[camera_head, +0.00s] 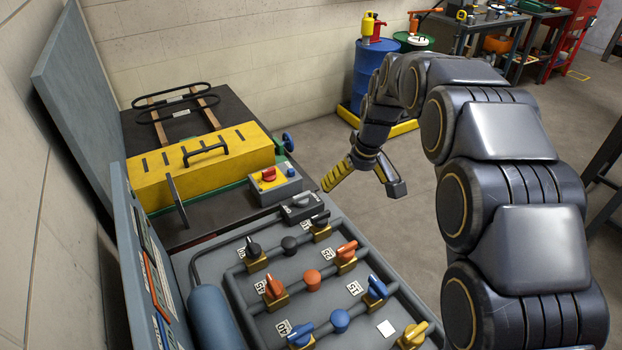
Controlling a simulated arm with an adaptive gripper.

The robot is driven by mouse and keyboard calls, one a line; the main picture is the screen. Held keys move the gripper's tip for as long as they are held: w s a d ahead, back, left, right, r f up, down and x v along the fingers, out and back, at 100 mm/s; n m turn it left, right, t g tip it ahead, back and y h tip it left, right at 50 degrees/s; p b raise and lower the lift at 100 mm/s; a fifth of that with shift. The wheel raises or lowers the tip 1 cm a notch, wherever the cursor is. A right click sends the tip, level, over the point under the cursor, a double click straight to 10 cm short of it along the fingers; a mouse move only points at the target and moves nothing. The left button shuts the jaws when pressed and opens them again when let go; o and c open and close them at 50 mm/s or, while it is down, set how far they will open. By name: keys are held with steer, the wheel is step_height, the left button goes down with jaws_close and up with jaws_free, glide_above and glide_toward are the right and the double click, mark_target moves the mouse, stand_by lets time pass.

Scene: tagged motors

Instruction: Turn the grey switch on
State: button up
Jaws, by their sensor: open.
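A dark grey switch box (300,207) with a pale label sits at the far edge of the grey panel; whether its lever is on or off is too small to tell. Next to it, a lighter grey box (285,192) carries a red rotary knob on a yellow plate (269,177) and a blue button. I cannot tell for certain which of the two is the grey switch. My gripper (364,186) is open and empty, in the air to the right of both boxes and apart from them. One finger shows yellow and black stripes.
The grey panel (385,329) carries pipes and several tagged valves with black, orange, blue and yellow handles. A yellow toolbox (200,167) lies on the dark bench behind. A blue drum (373,72) stands at the back.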

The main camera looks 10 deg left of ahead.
steer(key=w+a+f+n+y, duration=0.1)
steer(key=w+a+f+n, duration=0.1)
steer(key=w+a+f, duration=0.45)
steer(key=n+t, duration=0.1)
glide_above(302, 195)
steer(key=s+d, duration=0.2)
steer(key=shift+y, duration=0.3)
step_height(302, 195, down, 5)
steer(key=shift+w+a+f, duration=0.1)
steer(key=shift+x, duration=3.7)
steer(key=shift+w, duration=0.15)
steer(key=c, duration=1.1)
